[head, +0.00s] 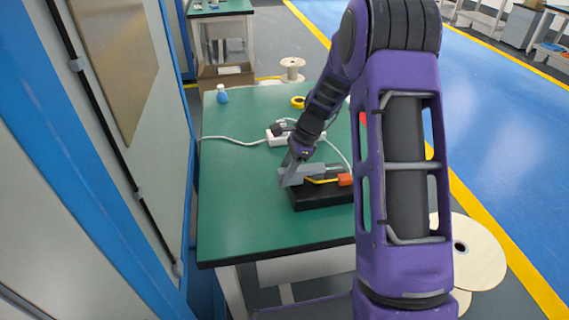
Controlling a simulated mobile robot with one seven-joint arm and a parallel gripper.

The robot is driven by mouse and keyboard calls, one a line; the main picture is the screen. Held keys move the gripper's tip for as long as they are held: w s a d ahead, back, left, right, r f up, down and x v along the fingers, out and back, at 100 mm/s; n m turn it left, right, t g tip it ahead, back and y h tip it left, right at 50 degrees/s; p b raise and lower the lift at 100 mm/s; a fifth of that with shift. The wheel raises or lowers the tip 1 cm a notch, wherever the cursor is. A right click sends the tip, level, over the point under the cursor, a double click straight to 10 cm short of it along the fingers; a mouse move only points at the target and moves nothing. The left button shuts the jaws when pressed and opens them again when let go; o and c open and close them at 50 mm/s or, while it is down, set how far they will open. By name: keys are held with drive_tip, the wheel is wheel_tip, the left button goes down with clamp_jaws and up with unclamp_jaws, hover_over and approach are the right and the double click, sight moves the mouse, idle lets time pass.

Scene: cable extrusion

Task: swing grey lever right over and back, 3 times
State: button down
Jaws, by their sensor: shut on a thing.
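A black box-shaped base (322,198) sits on the green table near its front right. On top of it are a grey bar, which looks like the grey lever (318,171), a yellow strip (322,182) and an orange block (345,180). The bar runs left to right, low over the base. My gripper (289,180) is at the left end of the base, at the bar's left end, and shut on the lever. The fingertips and lever end are hard to tell apart because both are grey. My arm hides the right part of the base.
A white power strip (277,139) with a cable lies behind the base. A blue bottle (222,94) and a yellow tape roll (298,102) stand farther back on the green table (235,190). A grey cabinet stands left.

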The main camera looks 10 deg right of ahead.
drive_tip(key=s+n+g, duration=0.1)
drive_tip(key=s+n, duration=0.1)
drive_tip(key=s+n+p, duration=0.1)
drive_tip(key=n, duration=0.1)
drive_tip(key=shift+s+d+r+n+g+p, duration=0.1)
drive_tip(key=shift+s+d+n+g+p, duration=0.2)
drive_tip(key=shift+s+d+g, duration=0.1)
drive_tip(key=shift+s+d+n+g+h+p, duration=0.45)
drive_tip(key=shift+s+n, duration=0.35)
drive_tip(key=shift+n, duration=0.4)
drive_tip(key=shift+s+d+n+g+h, duration=0.3)
drive_tip(key=shift+s+d+n, duration=0.4)
drive_tip(key=shift+n, duration=0.4)
drive_tip(key=c, duration=0.5)
unclamp_jaws()
drive_tip(key=p+v, duration=0.1)
drive_tip(key=v, duration=1.6)
drive_tip(key=shift+r+p, duration=0.15)
drive_tip(key=shift+p, duration=0.25)
drive_tip(key=shift+a, duration=0.1)
